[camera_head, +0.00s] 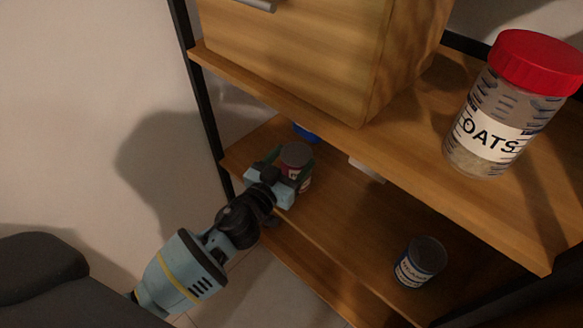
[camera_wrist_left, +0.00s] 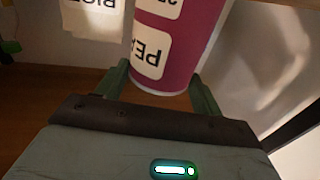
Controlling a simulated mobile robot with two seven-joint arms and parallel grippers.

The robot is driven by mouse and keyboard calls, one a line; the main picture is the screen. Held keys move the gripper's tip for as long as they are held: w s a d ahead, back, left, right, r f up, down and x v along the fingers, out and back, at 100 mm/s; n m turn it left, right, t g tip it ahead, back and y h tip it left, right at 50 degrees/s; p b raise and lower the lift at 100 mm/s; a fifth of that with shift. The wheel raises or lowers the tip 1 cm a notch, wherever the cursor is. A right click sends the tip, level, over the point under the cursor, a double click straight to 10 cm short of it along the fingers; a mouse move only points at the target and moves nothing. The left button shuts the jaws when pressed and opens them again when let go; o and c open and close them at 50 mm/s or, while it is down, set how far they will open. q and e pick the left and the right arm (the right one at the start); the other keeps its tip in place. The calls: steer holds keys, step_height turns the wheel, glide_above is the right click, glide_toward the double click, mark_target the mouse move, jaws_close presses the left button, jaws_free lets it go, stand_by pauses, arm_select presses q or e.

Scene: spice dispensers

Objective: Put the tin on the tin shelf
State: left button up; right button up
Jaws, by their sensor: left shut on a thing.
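My left gripper (camera_head: 289,172) is shut on a tin (camera_head: 296,154) with a grey top and a red label, over the left part of the lower shelf (camera_head: 345,225). In the left wrist view the tin (camera_wrist_left: 178,40) is magenta with white patches, one lettered "PEA", upside down in the picture. It stands between the two fingers (camera_wrist_left: 162,88). I cannot tell whether the tin touches the shelf. A second tin (camera_head: 420,262), with a white and blue label, stands upright near the right end of the lower shelf. My right gripper is not in view.
A red-lidded oats jar (camera_head: 493,110) stands on the upper shelf (camera_head: 420,125), beside a wooden drawer box (camera_head: 300,50). The upper shelf overhangs the back of the lower one. A blue item (camera_head: 305,132) and a white item (camera_head: 367,170) are partly hidden. Lower-shelf space between the tins is bare.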

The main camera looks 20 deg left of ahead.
arm_select(q)
steer(key=shift+f+b, duration=0.4)
steer(key=shift+f, duration=0.7)
steer(key=shift+f, duration=0.15)
steer(key=o, duration=1.4)
steer(key=shift+s+r, duration=0.1)
steer(key=shift+r, duration=0.1)
steer(key=s+a, duration=0.2)
steer(key=s, duration=0.9)
steer(key=shift+s, duration=0.4)
